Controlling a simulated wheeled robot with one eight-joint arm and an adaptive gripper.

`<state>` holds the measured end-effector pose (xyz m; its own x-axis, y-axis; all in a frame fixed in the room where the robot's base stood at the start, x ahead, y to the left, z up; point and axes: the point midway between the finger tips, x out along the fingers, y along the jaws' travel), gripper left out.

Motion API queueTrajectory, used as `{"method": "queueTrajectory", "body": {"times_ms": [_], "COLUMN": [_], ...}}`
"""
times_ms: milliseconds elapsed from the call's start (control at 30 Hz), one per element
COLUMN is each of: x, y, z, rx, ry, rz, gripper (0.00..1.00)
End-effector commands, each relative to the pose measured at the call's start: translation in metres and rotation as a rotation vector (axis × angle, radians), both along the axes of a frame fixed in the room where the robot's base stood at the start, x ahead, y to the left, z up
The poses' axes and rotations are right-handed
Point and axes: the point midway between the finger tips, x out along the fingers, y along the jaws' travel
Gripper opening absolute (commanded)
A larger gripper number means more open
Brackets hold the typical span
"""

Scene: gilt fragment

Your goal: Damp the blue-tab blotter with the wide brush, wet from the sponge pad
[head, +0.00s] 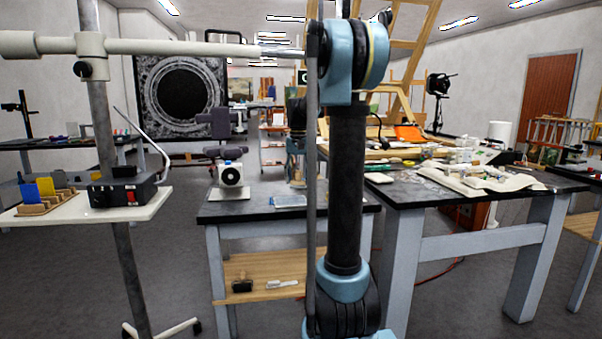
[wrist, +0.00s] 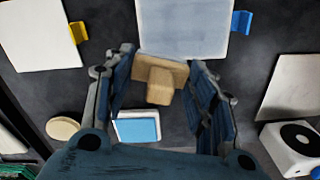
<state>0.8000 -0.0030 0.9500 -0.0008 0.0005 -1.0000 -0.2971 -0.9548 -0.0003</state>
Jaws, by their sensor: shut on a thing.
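In the wrist view my gripper (wrist: 163,62) is shut on the wide brush (wrist: 160,85), a pale wooden block with a short handle toward the camera. Its bristles are hidden. The brush overlaps the lower edge of the blotter (wrist: 190,25) with the blue tab (wrist: 242,22); I cannot tell whether they touch. This blotter looks blue-grey, while the neighbouring sheets look cream. The sponge pad (wrist: 137,130), light blue in a white surround, lies below the brush in the picture, between my fingers. In the head view my arm hides the gripper and brush.
A yellow-tabbed sheet (wrist: 40,35) lies left and another pale sheet (wrist: 293,88) right. A round pale disc (wrist: 62,128) lies lower left. A white device (wrist: 295,145) with a black round face stands lower right. A cluttered bench (head: 440,195) stands right in the head view.

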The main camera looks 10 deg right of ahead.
Motion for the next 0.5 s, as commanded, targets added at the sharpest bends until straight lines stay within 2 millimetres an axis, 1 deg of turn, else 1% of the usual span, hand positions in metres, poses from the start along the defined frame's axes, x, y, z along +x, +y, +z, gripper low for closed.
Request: {"method": "queueTrajectory", "body": {"times_ms": [33,300,500], "x": [0.0,0.0,0.0], "y": [0.0,-0.001,-0.001], "z": [0.005,0.03,0.043], "rx": [0.0,0.0,0.0], "ry": [0.0,0.0,0.0], "rz": [0.0,-0.001,-0.001], "gripper": [0.25,0.25,0.25]}}
